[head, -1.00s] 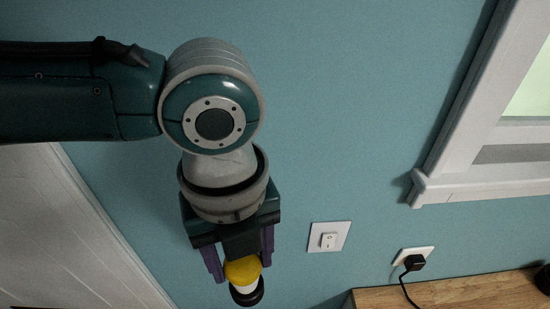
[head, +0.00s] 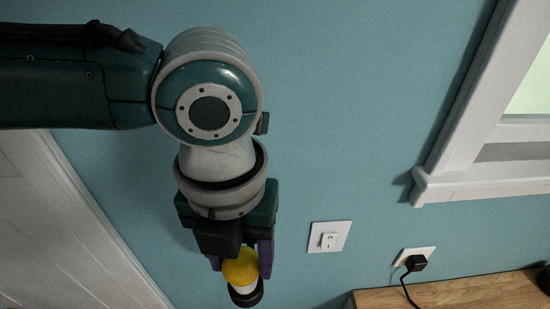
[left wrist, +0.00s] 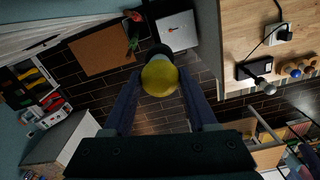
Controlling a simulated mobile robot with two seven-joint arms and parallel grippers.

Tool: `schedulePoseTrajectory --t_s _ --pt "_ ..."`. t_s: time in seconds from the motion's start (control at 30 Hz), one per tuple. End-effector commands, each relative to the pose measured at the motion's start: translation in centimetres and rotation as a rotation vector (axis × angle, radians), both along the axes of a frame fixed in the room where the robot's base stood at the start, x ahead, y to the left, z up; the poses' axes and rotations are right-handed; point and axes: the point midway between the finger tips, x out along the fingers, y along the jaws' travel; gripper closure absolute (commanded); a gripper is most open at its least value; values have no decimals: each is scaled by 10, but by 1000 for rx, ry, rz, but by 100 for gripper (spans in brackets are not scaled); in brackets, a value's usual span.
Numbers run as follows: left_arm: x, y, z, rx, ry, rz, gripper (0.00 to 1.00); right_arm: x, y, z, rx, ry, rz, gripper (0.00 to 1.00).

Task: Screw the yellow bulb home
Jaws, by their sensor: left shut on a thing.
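The yellow bulb (head: 241,268) is at the bottom of the head view, directly under my left gripper (head: 241,265). Its purple fingers are shut on the bulb. Just below the bulb are a white part and a black ring-shaped holder (head: 246,297). They look in line with the bulb, but I cannot tell how deep it sits. In the left wrist view the bulb (left wrist: 160,78) is between the fingertips, with the dark holder (left wrist: 159,53) partly hidden behind it.
A wall switch (head: 329,237) and a socket with a black plug (head: 413,261) are to the right, above a wooden top (head: 455,294). The left wrist view shows small coloured balls or bulbs (left wrist: 297,68) on the wooden top and a dark tiled floor.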

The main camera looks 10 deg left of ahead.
Motion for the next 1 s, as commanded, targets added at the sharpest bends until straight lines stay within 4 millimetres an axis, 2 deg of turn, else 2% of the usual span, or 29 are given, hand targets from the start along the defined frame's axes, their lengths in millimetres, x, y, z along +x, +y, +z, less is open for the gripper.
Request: schedulePoseTrajectory --t_s 0.03,0.07,0.33,0.53,0.7,0.77,1.0 --pt "-1 -1 1 -3 3 -1 100 0 0 1 0 0 0 50" --pt "-1 -1 1 -3 3 0 38 0 0 1 0 0 0 50" --pt "0 -1 1 -1 1 2 8 0 0 0 -1 0 1 50" --pt "0 0 0 0 1 4 8 0 -1 0 -3 0 2 50" --pt "0 0 0 0 0 4 27 0 -1 0 -5 0 3 50" --pt "0 0 0 0 0 4 32 0 -1 0 -5 0 3 50" --pt "0 0 0 0 0 4 32 0 -1 0 -5 0 3 50"
